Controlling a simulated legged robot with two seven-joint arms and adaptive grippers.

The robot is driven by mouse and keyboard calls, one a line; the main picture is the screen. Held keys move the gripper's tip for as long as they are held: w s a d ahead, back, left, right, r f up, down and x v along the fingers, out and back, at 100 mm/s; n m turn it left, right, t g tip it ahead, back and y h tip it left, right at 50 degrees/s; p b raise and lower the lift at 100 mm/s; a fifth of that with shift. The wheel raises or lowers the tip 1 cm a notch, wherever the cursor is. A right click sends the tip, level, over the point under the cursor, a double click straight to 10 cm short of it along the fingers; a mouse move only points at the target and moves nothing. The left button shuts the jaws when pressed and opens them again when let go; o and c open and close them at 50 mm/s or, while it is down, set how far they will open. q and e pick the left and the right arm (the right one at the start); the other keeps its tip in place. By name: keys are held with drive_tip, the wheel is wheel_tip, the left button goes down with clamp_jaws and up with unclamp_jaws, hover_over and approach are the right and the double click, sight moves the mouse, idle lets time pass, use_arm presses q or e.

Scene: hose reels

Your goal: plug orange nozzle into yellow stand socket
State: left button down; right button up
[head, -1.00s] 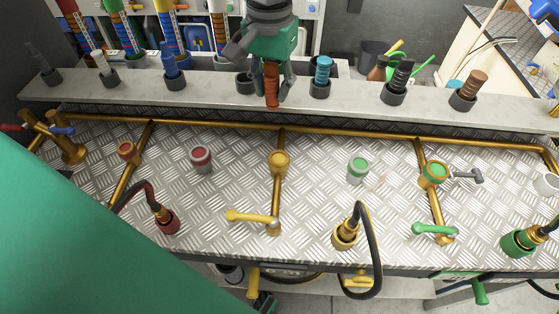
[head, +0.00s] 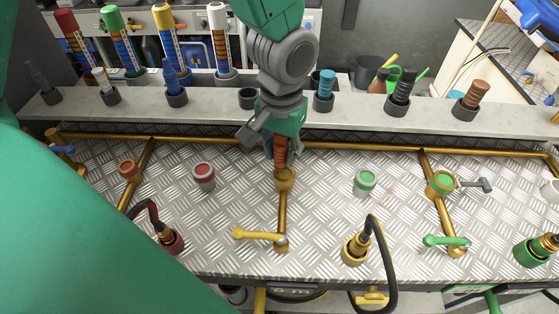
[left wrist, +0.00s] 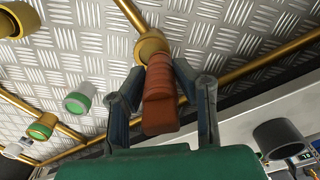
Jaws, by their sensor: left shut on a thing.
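The orange nozzle (head: 281,152) is a ribbed stick held upright in my left gripper (head: 282,148), which is shut on it. The yellow stand socket (head: 284,181) is a round yellow cup on a brass pipe in the middle of the metal plate. The nozzle's lower end meets the socket's mouth in the head view. In the left wrist view the nozzle (left wrist: 160,98) lies between the two fingers and its far end overlaps the yellow socket (left wrist: 150,44). I cannot tell how deep it sits. My right gripper is not in view.
A yellow valve handle (head: 257,235) lies in front. A hose (head: 388,262) loops from another yellow holder. A grey shelf (head: 210,99) with several nozzles in black cups runs behind.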

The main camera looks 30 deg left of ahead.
sight(282, 164)
use_arm(q)
drive_tip(key=shift+s+d+f, duration=0.15)
drive_tip(key=shift+d+f, duration=0.75)
drive_tip(key=shift+f, duration=0.25)
drive_tip(key=shift+d+f, duration=0.15)
drive_tip(key=shift+f, duration=0.1)
drive_tip(key=c, duration=1.3)
unclamp_jaws()
drive_tip(key=shift+a, duration=0.55)
drive_tip(key=shift+a+f, duration=0.15)
drive_tip(key=shift+a, duration=0.15)
drive_tip(key=shift+w+d+r, duration=0.2)
drive_tip(key=shift+d+r, duration=0.05)
drive_tip(key=shift+d, duration=0.05)
drive_tip(key=r, duration=1.1)
drive_tip(key=shift+a+r+p, duration=0.2)
drive_tip(key=shift+r+p, duration=0.1)
drive_tip(key=shift+p, duration=0.05)
drive_tip(key=shift+d+r, duration=0.1)
drive_tip(key=shift+d, duration=0.4)
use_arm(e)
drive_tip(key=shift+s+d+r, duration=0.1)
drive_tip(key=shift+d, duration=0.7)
use_arm(q)
drive_tip(key=shift+a, duration=0.1)
